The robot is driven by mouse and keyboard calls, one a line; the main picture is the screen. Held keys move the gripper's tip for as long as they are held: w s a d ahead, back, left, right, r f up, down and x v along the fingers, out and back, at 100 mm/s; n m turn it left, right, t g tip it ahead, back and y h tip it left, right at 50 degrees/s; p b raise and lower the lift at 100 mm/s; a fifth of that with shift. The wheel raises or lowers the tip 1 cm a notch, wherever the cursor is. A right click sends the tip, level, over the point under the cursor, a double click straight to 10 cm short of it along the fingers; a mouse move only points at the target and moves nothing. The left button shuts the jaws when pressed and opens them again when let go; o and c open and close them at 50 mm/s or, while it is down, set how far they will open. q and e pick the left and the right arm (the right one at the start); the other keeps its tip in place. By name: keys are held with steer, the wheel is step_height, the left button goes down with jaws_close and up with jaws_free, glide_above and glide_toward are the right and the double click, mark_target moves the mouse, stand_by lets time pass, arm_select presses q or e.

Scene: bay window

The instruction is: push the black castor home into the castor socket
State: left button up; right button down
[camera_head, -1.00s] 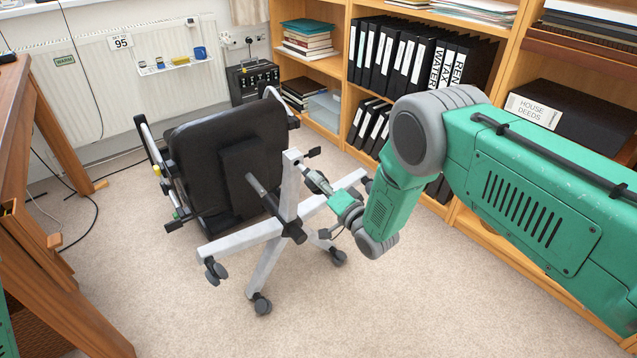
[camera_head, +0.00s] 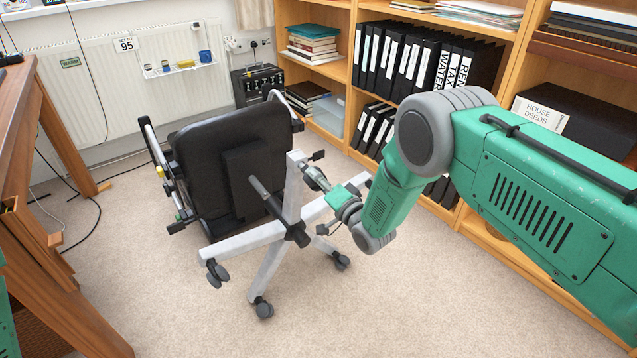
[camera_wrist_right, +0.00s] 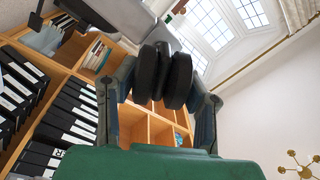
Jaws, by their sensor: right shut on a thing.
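The black castor (camera_wrist_right: 162,75), a twin-wheel one, is between the two fingers of my right gripper (camera_wrist_right: 160,98) in the right wrist view. My right gripper is shut on it. In the head view my right gripper (camera_head: 318,181) is beside the raised grey leg (camera_head: 293,185) of the tipped chair base, just below that leg's end. The same leg shows in the wrist view (camera_wrist_right: 120,16), close beyond the castor. The castor socket at the leg's end is not clearly seen, and I cannot tell whether the castor's stem is in it. My left gripper is out of view.
The office chair (camera_head: 225,150) lies tipped, its other legs carrying black castors (camera_head: 263,308). A bookcase (camera_head: 340,85) with binders stands behind and to the right. A wooden desk (camera_head: 50,270) is at the left. Carpet (camera_head: 400,310) in front is clear.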

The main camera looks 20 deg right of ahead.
steer(key=shift+w+a+b, duration=0.25)
steer(key=shift+w+b, duration=0.3)
steer(key=shift+w, duration=0.15)
steer(key=c, duration=0.9)
jaws_free()
steer(key=shift+r, duration=0.1)
steer(key=shift+s+d, duration=0.15)
steer(key=shift+s, duration=0.2)
steer(key=v, duration=1.1)
steer(key=shift+f, duration=0.2)
